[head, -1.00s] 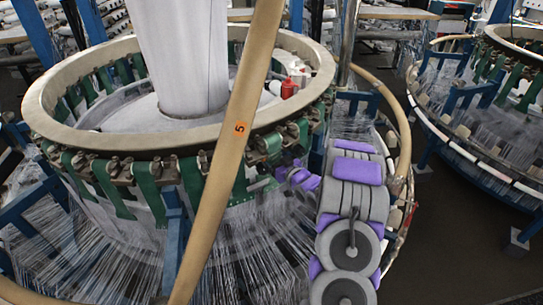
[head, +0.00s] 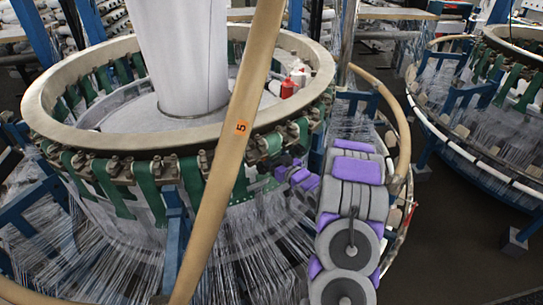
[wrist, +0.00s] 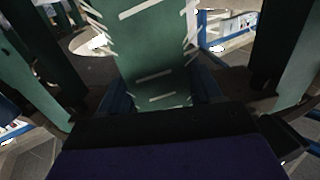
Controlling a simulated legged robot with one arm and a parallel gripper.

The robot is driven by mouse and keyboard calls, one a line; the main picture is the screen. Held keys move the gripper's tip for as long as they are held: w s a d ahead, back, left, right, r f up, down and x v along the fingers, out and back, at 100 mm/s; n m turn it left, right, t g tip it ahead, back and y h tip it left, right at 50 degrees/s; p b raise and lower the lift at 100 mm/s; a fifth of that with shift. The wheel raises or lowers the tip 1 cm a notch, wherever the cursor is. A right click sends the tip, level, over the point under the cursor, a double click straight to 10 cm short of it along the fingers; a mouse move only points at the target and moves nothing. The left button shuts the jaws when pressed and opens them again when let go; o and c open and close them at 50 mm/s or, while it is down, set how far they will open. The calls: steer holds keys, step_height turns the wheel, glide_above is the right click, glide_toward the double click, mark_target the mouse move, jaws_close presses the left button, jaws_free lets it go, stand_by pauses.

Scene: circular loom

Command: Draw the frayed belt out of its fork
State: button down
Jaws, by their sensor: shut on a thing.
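The frayed belt (wrist: 150,50) is a green strap with pale loose threads along both edges and a few pale marks across it. It fills the top middle of the wrist view, and its lower end goes behind the dark jaw. My gripper (wrist: 175,122) is shut on this belt; its dark bar lies across the strap. In the head view my gripper (head: 278,164) is at the ring's near right side, by the hanging green straps. The belt's fork and the belt's grip point are too dark or hidden to make out.
A tan diagonal bar (head: 222,165) marked 5 crosses in front of the loom. The loom's pale ring (head: 50,95) carries several green belts. White threads fan out below. A red-capped bottle (head: 288,88) stands inside the ring's right side. A second loom (head: 480,130) stands right, beyond dark floor.

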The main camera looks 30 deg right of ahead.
steer(key=shift+s+d, duration=0.1)
steer(key=shift+s, duration=0.5)
steer(key=shift+s, duration=0.45)
steer(key=shift+s+d+r, duration=0.1)
steer(key=shift+s+r, duration=0.05)
steer(key=shift+s, duration=2)
